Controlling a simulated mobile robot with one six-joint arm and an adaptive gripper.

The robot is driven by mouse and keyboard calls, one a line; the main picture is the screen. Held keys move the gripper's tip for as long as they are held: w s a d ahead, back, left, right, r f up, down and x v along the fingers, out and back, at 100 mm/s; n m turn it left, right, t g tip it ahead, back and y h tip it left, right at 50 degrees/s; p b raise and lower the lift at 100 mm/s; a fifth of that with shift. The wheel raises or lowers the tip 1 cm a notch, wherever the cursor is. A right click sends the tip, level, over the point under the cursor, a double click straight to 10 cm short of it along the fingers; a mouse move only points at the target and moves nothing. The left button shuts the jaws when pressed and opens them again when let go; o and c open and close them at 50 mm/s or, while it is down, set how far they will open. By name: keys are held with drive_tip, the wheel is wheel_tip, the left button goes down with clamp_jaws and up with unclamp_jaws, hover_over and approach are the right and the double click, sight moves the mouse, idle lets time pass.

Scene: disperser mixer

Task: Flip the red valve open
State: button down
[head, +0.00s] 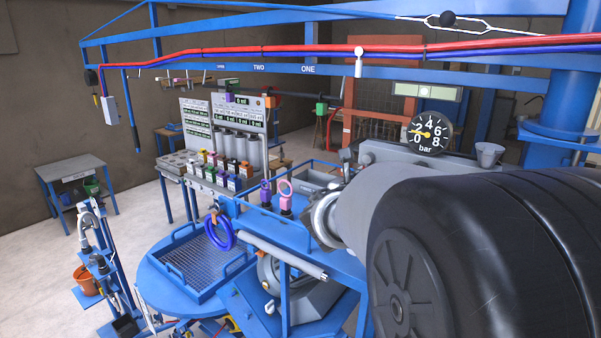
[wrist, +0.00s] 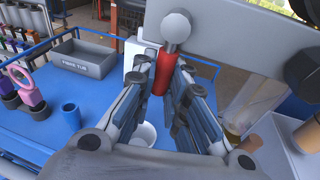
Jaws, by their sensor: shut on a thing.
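The red valve's handle (wrist: 161,80) shows in the wrist view as a short red bar near the top middle. A grey stem with a pale round knob (wrist: 177,25) stands just behind its top. My gripper (wrist: 163,66) has its two fingers on either side of the red handle and is shut on it. The fingers hide parts of the handle's sides, and I cannot tell the valve's angle or its body. In the head view I cannot make out the red valve or my gripper's fingertips.
A grey tub (wrist: 83,58) stands on the blue deck (wrist: 40,125), left of my fingers. Purple and pink-topped items and a blue cup (wrist: 71,116) are also there. A white cup (wrist: 143,133) sits below my gripper. A pressure gauge (head: 430,133) stands at the right.

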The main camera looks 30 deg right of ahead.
drive_tip(key=shift+d+r, duration=0.1)
drive_tip(key=shift+r, duration=0.25)
drive_tip(key=c, duration=1.6)
unclamp_jaws()
drive_tip(key=shift+s+f, duration=0.1)
drive_tip(key=shift+f, duration=0.1)
drive_tip(key=v, duration=1.2)
